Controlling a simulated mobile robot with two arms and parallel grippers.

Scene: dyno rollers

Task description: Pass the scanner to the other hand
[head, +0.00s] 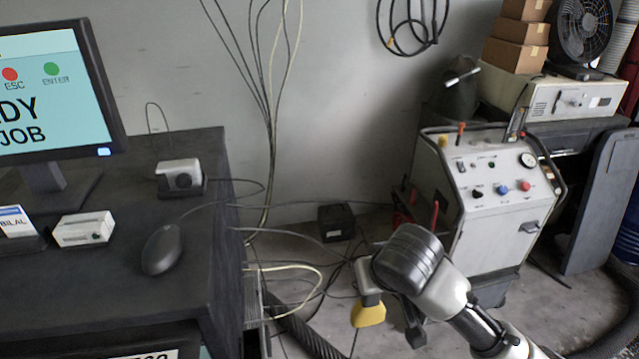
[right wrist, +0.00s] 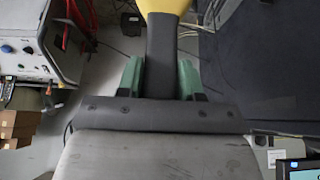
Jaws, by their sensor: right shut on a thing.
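The scanner (head: 369,312) shows in the head view as a yellow head at the end of my right arm, above the floor and to the right of the dark desk. In the right wrist view, its yellow part (right wrist: 164,5) is at the top edge, with a dark handle (right wrist: 161,55) running down from it. My right gripper (right wrist: 160,80) is shut on this handle, with a green finger on each side. The lower end of the handle is hidden by the gripper body. My left gripper is in neither view.
The dark desk (head: 215,255) at left bears a monitor (head: 50,90), a mouse (head: 161,249), a grey device (head: 180,177) and a small white box (head: 84,229). A control cart (head: 490,215) stands at right. Cables and a black box (head: 336,222) lie on the floor.

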